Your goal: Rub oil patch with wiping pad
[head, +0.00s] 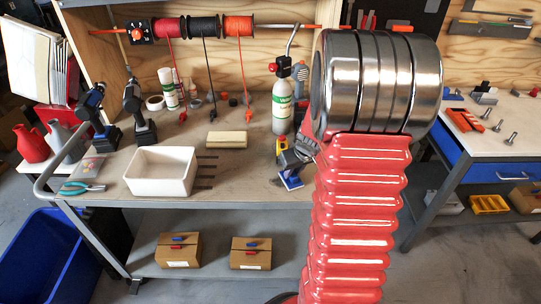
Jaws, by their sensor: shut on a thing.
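My gripper (297,152) shows only in part beside my large red arm, over the right part of the workbench. It is shut on what looks like the wiping pad (291,182), a small blue piece with a whitish edge below a yellow and grey part. The pad is tilted in the picture, at or just above the bench top; I cannot tell if it touches. I cannot make out an oil patch; my arm covers the bench to the right of the pad.
A white bin (160,172) stands at the bench's front left, with several dark strips beside it. A beige block (227,140) lies mid-bench. A green-labelled bottle (283,108) stands close behind my gripper. Two drills and pliers (82,188) are left.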

